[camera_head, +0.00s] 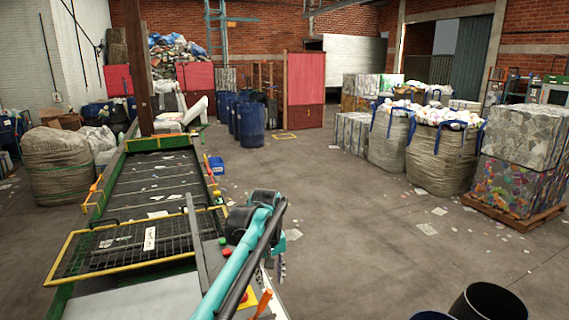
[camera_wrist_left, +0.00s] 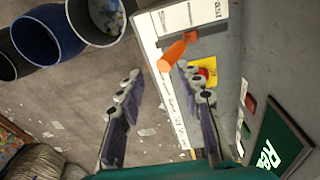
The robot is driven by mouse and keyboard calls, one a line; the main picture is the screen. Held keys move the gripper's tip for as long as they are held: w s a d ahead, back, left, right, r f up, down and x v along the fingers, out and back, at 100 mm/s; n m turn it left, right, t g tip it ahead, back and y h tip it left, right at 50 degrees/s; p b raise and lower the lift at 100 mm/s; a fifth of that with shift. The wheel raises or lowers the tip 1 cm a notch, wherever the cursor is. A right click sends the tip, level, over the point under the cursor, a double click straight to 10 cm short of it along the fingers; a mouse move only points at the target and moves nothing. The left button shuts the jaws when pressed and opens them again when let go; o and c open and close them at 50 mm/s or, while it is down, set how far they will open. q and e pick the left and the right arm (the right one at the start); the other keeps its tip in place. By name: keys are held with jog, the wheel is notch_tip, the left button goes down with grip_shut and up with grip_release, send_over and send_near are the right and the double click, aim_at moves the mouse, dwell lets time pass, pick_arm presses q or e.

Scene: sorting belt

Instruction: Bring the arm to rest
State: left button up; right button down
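My left arm comes in from the bottom of the head view, over the near end of the sorting belt (camera_head: 160,184). The left gripper (camera_head: 281,262) is partly hidden behind the teal and black arm links. In the left wrist view its two fingers (camera_wrist_left: 160,118) stand well apart with nothing between them, above the floor and the edge of a white panel. My right arm and gripper are not in view.
An orange handle (camera_wrist_left: 177,51) and a red button (camera_wrist_left: 204,73) on yellow lie close to the fingers. Dark open bins (camera_wrist_left: 47,35) stand nearby. Bulk bags (camera_head: 441,157) and bales (camera_head: 520,170) stand at right; the floor between is mostly clear.

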pick_arm(q)
jog(key=s+a+f+m+t+b, duration=0.1)
jog(key=s+a+f+t+b, duration=0.1)
jog(key=s+a+b, duration=0.35)
jog(key=s+a+f+m+t+b, duration=0.1)
jog(key=s+a+f+t+b, duration=0.1)
jog(key=s+f, duration=0.7)
jog(key=s+a+f+m+t+b, duration=0.1)
jog(key=s+a+f+t+b, duration=0.1)
jog(key=s+a+f+b, duration=0.3)
jog(key=s+a+f, duration=0.1)
jog(key=s+f, duration=0.3)
jog(key=s, duration=0.5)
jog(key=shift+s+a+m, duration=0.3)
